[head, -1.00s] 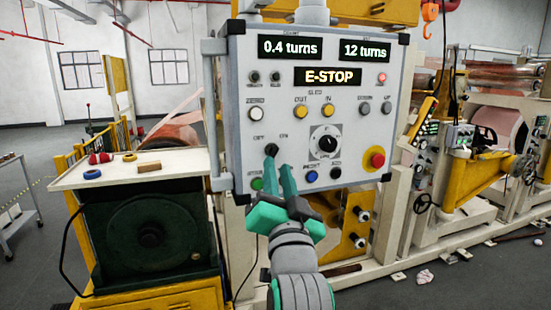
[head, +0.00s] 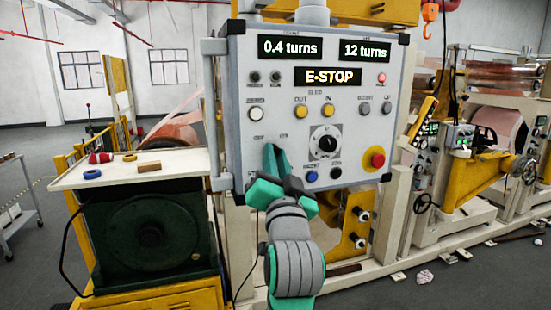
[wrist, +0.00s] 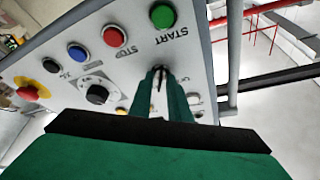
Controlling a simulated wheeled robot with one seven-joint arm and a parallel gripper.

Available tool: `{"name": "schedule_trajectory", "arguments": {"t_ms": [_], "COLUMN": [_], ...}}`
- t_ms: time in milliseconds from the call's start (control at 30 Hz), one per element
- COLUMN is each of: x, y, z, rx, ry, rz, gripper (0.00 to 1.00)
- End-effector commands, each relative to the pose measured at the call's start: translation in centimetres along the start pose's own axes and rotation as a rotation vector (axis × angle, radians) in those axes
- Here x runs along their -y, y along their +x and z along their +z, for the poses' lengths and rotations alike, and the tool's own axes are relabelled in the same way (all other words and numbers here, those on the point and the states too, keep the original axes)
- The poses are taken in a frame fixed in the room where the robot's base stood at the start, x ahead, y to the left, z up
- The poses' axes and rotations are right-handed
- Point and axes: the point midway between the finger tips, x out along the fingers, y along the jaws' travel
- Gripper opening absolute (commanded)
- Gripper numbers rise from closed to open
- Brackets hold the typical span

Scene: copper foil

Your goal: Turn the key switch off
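The key switch is on the lower left of the grey control panel (head: 230,110), by its OFF and ON labels. In the head view it is hidden behind my fingers. My gripper (head: 272,148) is at the panel face, its green fingers drawn close together over that spot. In the wrist view my gripper (wrist: 160,72) has its fingertips against a small dark piece, the key switch (wrist: 159,71), with little gap left. Which way the key points cannot be made out. The panel displays read 0.4 turns, 12 turns and E-STOP.
A green START button (wrist: 163,16) and a red STOP button (wrist: 114,36) sit close to my fingers. A black dial (head: 325,143) and a red emergency stop button (head: 377,160) are to the right. A bench (head: 120,176) with small items stands left of the panel.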

Motion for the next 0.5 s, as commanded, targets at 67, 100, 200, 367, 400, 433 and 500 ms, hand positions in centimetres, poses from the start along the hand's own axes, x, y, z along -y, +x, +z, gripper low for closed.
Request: {"name": "schedule_trajectory", "arguments": {"t_ms": [67, 100, 200, 367, 400, 433, 500], "x": [-0.09, -0.10, -0.14, -0.35, -0.37, -0.37, -0.49], "y": [-0.02, -0.02, -0.02, -0.03, -0.03, -0.03, -0.04], "z": [0.02, 0.03, 0.01, -0.03, -0.04, -0.03, -0.05], "rx": [0.001, 0.001, 0.001, 0.001, 0.000, 0.000, 0.001], "ry": [-0.006, -0.011, -0.035, -0.110, -0.135, -0.157, -0.209], "rz": [-0.001, -0.003, -0.013, -0.041, -0.052, -0.060, -0.081], "gripper": [0.00, 0.00, 0.00, 0.00, 0.00, 0.00, 0.00]}}
